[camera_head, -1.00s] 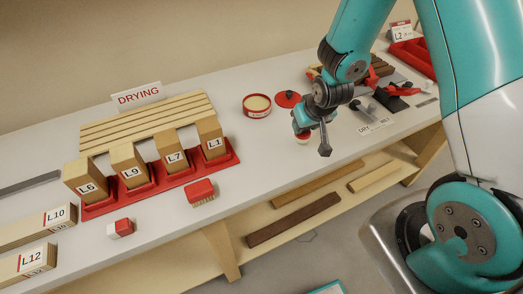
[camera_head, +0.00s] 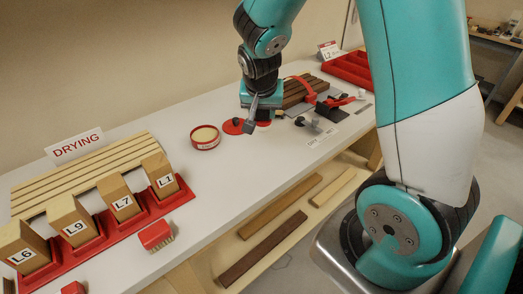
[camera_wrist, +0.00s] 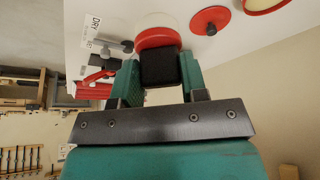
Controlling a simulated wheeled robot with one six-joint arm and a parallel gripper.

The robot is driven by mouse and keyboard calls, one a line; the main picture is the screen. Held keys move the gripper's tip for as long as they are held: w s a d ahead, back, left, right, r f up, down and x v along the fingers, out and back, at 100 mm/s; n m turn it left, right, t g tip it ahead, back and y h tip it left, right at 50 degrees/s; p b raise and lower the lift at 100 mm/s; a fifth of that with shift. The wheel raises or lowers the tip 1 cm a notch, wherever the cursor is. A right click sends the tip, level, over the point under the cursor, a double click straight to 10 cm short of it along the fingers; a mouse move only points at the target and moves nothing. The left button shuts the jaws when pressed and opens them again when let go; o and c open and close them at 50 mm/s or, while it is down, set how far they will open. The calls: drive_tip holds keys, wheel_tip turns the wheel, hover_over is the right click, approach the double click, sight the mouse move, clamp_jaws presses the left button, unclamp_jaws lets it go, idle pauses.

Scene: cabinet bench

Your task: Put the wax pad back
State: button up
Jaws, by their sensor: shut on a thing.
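My gripper (camera_head: 254,108) is above the bench, just right of the round red lid (camera_head: 238,126) in the head view. In the wrist view my gripper (camera_wrist: 157,78) is shut on the black grip of the wax pad (camera_wrist: 157,38), a round piece with a red band and a cream face. The pad points away from the palm. An open red tin with cream wax (camera_head: 205,138) stands left of the lid.
A red rack (camera_head: 128,222) holds several labelled wooden blocks at the left, before a slatted drying board (camera_head: 100,165). A red brush (camera_head: 156,235) lies in front. Red and black tools (camera_head: 330,105) and a dark slatted board (camera_head: 305,92) are at the right.

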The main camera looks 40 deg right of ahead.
wheel_tip(320, 180, down, 13)
drive_tip(key=shift+r+p, duration=0.1)
drive_tip(key=shift+p, duration=0.4)
drive_tip(key=o, duration=0.8)
drive_tip(key=b+v, duration=0.1)
drive_tip(key=v, duration=1.1)
drive_tip(key=s+a+r+n+g+y, duration=0.1)
drive_tip(key=s+a+r+n+y, duration=0.1)
drive_tip(key=s+a+r+n, duration=0.2)
drive_tip(key=s+a+r+n+g+y, duration=0.1)
drive_tip(key=s+a+r+n+y, duration=0.2)
drive_tip(key=s+a+r+n, duration=0.2)
drive_tip(key=s+a+r+n+g+y, duration=0.1)
drive_tip(key=s+a+r+n, duration=0.3)
drive_tip(key=s+a, duration=0.5)
drive_tip(key=shift+s+a+r+n+y, duration=0.15)
drive_tip(key=shift+a+n+y, duration=0.2)
drive_tip(key=shift+n, duration=0.35)
drive_tip(key=shift+s+a+r+n+y, duration=0.15)
drive_tip(key=shift+n+y, duration=0.3)
drive_tip(key=shift+n, duration=0.25)
drive_tip(key=shift+w, duration=0.1)
